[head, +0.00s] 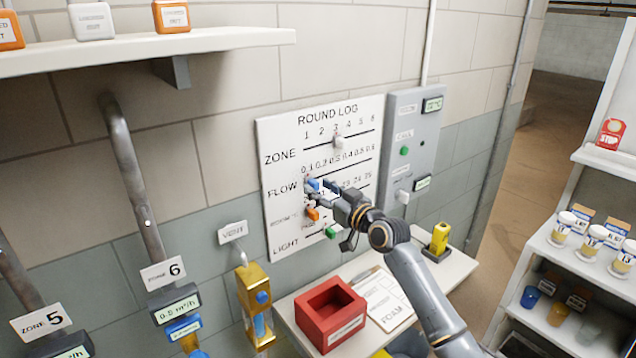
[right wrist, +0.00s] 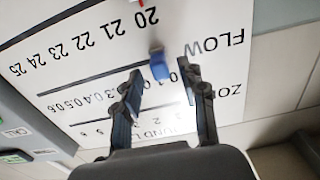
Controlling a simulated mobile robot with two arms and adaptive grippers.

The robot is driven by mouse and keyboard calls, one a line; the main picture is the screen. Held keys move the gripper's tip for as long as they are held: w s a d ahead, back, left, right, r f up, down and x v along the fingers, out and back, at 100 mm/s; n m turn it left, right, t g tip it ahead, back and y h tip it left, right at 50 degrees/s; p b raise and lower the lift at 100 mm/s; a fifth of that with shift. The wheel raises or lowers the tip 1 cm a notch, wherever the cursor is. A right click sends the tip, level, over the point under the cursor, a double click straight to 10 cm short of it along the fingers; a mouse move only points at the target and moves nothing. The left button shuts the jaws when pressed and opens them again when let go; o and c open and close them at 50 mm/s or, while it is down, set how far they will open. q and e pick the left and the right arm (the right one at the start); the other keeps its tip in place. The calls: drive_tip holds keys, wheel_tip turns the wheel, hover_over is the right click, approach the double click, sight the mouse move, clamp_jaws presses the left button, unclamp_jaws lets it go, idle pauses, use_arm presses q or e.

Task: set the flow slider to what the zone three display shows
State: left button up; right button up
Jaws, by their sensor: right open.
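The ROUND LOG board (head: 290,225) hangs on the wall with rows for zone, flow and light and one between. The blue flow slider (head: 313,184) is near the left, low end of the flow row; it also shows in the right wrist view (right wrist: 159,66). My right gripper (head: 325,187) is open at the board, its fingertips (right wrist: 162,76) on either side of the blue slider; I cannot tell whether they touch it. The white zone slider (head: 338,141) is near 3. No zone three display shows. My left gripper is not in view.
An orange slider (head: 312,213) and a green slider (head: 330,232) sit just below. A grey panel (head: 415,150) is right of the board. A red box (head: 312,314) and clipboard (head: 383,298) lie on the ledge beneath. The zone 6 display (head: 177,309) is at left.

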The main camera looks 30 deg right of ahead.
sight(321, 175)
drive_tip(key=shift+w, duration=0.7)
clamp_jaws()
drive_tip(key=d+b, duration=0.1)
drive_tip(key=b, duration=0.1)
drive_tip(key=d+b, duration=0.2)
drive_tip(key=shift+w+f, duration=0.1)
drive_tip(key=shift+f, duration=0.2)
drive_tip(key=shift+d+r+b, duration=0.2)
drive_tip(key=shift+d+b, duration=0.2)
drive_tip(key=shift+d, duration=0.35)
